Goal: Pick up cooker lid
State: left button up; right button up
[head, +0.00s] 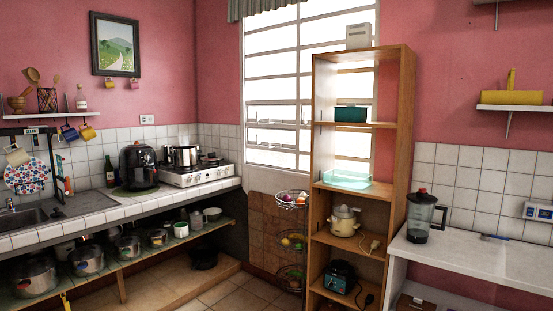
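A cream-coloured cooker (343,225) stands on a middle shelf of the tall wooden shelf unit, right of centre in the head view. A rounded lid (344,210) appears to sit on top of it; fine detail is too small to tell. A cord with a plug lies beside the cooker on its right. A silver pot (182,156) stands on the stove, and several pots with lids stand on the low shelf under the left counter. Neither of my grippers is in view.
The wooden shelf unit (404,150) is open at the front. A light teal tray (343,181) is on the shelf above the cooker, and a dark toaster-like appliance (339,276) below. A wire basket stand (292,199) is close on the left; a blender (420,215) is on the right counter.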

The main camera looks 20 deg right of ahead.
aim_at(212, 156)
jog(key=z, duration=0.15)
jog(key=i, duration=3.65)
jog(key=l+z, duration=0.05)
jog(key=l, duration=0.05)
